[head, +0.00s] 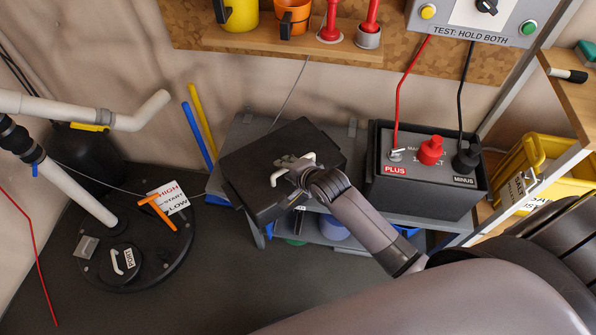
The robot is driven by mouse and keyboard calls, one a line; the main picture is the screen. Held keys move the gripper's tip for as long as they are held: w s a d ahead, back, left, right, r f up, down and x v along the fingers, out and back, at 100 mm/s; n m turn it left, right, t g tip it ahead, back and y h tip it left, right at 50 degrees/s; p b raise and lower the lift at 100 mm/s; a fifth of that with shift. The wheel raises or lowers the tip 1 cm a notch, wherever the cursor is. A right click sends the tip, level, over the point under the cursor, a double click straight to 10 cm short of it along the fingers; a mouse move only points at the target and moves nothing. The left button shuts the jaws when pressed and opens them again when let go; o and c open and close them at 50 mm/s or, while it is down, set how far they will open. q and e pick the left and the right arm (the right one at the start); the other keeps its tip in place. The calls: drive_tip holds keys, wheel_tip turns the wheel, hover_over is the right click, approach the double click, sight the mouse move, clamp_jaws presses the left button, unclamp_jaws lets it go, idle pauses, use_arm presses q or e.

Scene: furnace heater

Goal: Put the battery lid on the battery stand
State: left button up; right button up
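The battery lid (250,172) is a black, box-like cover with a pale handle on top. It is over the left part of the grey battery stand (238,131), turned at an angle to it. I cannot tell whether it rests on the stand or hangs just above. My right gripper (293,170), its arm coming from the lower right, is at the lid's handle and appears shut on it; its fingers partly cover the handle. The uncovered black battery (420,202) stands on the right part of the stand. My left gripper is not in view.
Red and black cables run from the battery's terminals up to the test box (477,22). A yellow bin (548,160) stands right of the battery. A wooden shelf (290,46) with mugs is above. A round black tank cover (130,275) with white pipes is at left.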

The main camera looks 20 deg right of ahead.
drive_tip(key=p+v, duration=0.1)
drive_tip(key=v, duration=0.9)
drive_tip(key=shift+s, duration=0.1)
drive_tip(key=s+d+f+n+g+h, duration=0.15)
drive_tip(key=s+f+n, duration=0.35)
drive_tip(key=f, duration=0.8)
drive_tip(key=s+d+f+n+g, duration=0.1)
drive_tip(key=s+f+n+g, duration=0.35)
drive_tip(key=f, duration=0.85)
drive_tip(key=s+f+n+g, duration=0.1)
drive_tip(key=s+f+n, duration=0.2)
drive_tip(key=s, duration=0.6)
drive_tip(key=s+f+n+g, duration=0.1)
drive_tip(key=s+f+n, duration=0.2)
drive_tip(key=s+f, duration=0.4)
drive_tip(key=s+f+n, duration=0.3)
drive_tip(key=s+f, duration=0.3)
drive_tip(key=s, duration=0.6)
drive_tip(key=shift+d+g, duration=0.4)
drive_tip(key=shift+s, duration=0.1)
